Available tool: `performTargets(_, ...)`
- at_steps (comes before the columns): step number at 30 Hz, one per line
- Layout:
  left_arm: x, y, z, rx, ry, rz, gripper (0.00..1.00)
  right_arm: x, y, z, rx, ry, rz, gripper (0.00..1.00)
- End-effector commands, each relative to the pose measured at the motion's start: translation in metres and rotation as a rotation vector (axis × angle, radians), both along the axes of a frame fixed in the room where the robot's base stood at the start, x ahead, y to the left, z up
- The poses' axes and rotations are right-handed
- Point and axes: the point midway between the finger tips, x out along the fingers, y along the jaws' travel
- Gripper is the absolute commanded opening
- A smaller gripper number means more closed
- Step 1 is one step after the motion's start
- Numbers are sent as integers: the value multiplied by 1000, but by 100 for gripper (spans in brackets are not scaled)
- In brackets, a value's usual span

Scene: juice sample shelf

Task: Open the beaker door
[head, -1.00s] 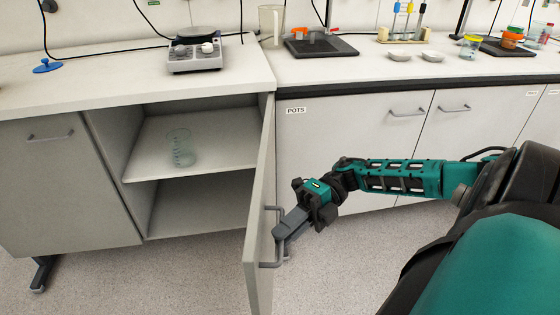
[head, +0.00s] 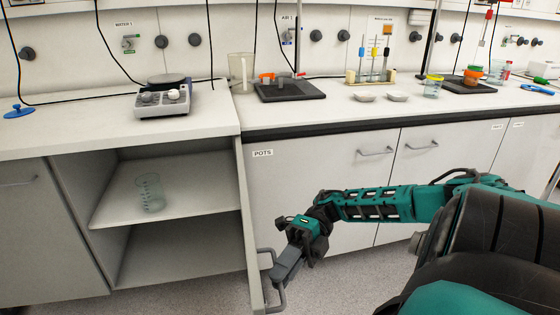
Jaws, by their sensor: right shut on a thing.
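The beaker door (head: 247,215) stands swung open at the right side of the cabinet, seen nearly edge-on. Its grey handle (head: 281,297) is on the face toward the right. My right gripper (head: 276,276) is shut on this handle at the lower middle of the head view. A clear glass beaker (head: 149,193) stands upright on the upper shelf (head: 205,187) inside the open cabinet. My left gripper is not in view.
A hot plate (head: 163,100) sits on the counter above the open cabinet. A closed cabinet labelled POTS (head: 310,180) is right of the door. Grey floor (head: 190,299) shows below the cabinet.

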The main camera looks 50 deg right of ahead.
Motion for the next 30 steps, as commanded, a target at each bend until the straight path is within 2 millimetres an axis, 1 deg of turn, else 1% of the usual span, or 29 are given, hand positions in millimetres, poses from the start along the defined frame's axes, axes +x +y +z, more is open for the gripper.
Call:
performTargets(13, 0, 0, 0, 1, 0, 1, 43, 1, -2, 1, -2, -4, -2, 0)
performTargets(14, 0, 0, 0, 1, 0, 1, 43, 1, -2, 1, -2, -4, -2, 17)
performTargets(18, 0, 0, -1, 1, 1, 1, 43, 1, -1, 1, -2, -2, -1, 31)
performTargets(20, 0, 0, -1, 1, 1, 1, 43, 1, -1, 1, -1, -2, -1, 36)
performTargets(26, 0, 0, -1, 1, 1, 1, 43, 0, -1, 0, -1, -1, 0, 36)
performTargets(30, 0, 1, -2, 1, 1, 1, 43, 1, -7, 0, -2, -1, 0, 36)
